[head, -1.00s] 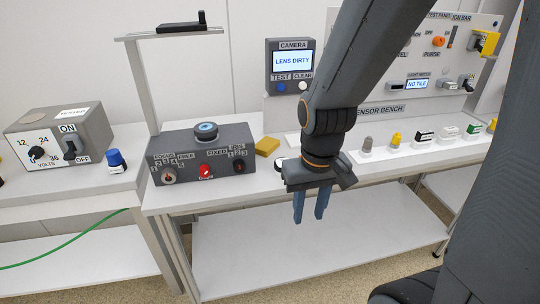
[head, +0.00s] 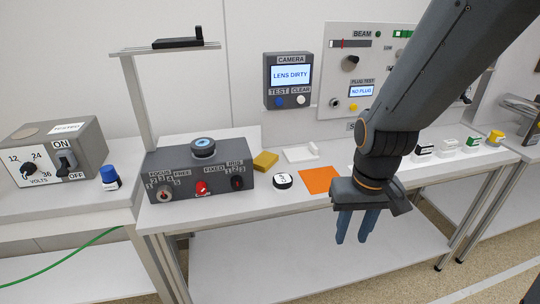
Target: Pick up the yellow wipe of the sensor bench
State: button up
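The yellow wipe (head: 265,161) is a small flat yellow block. It lies on the white sensor bench top (head: 270,205), just right of the dark grey control box (head: 200,176). Nothing touches it that I can see. My gripper (head: 356,230) hangs over the bench's front edge, to the right of the wipe and nearer to me. Its two blue fingers point down with a gap between them. It is open and empty, well apart from the wipe.
A black-and-white puck (head: 283,181), an orange sheet (head: 319,180) and a white holder (head: 301,153) lie near the wipe. A camera display (head: 290,78) reads LENS DIRTY. A post with a crossbar (head: 138,95) rises at the box's left. My arm hides part of the bench.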

aim_at(262, 163)
jog(key=i, duration=0.35)
jog(key=u, duration=0.95)
jog(key=i, duration=0.5)
